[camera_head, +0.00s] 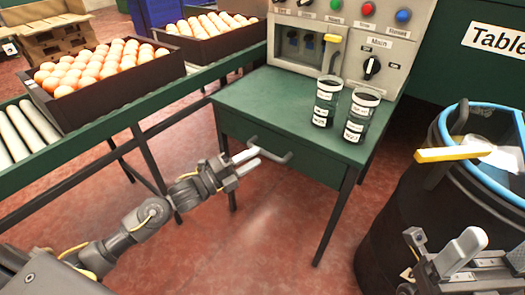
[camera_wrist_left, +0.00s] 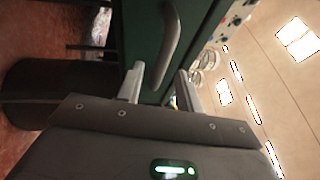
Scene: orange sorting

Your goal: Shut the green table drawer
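The green table (camera_head: 290,104) stands in the middle of the head view. Its drawer front (camera_head: 238,128) faces me and carries a grey bar handle (camera_head: 281,158). The drawer looks flush or nearly flush with the table; a small gap is hard to judge. My left gripper (camera_head: 250,159) is at the handle's left part. In the left wrist view, its two fingers (camera_wrist_left: 160,88) are apart, with the handle (camera_wrist_left: 172,42) ahead between them and no clear grip on it. My right gripper (camera_head: 462,254) is at the lower right, away from the drawer; its finger opening is unclear.
Two labelled cups (camera_head: 327,100) stand on the table before a control panel (camera_head: 350,40). A dark barrel with a blue rim (camera_head: 440,122) stands at right. A conveyor (camera_head: 100,118) with an egg-like orange-filled crate (camera_head: 120,92) is at left. Floor before the drawer is clear.

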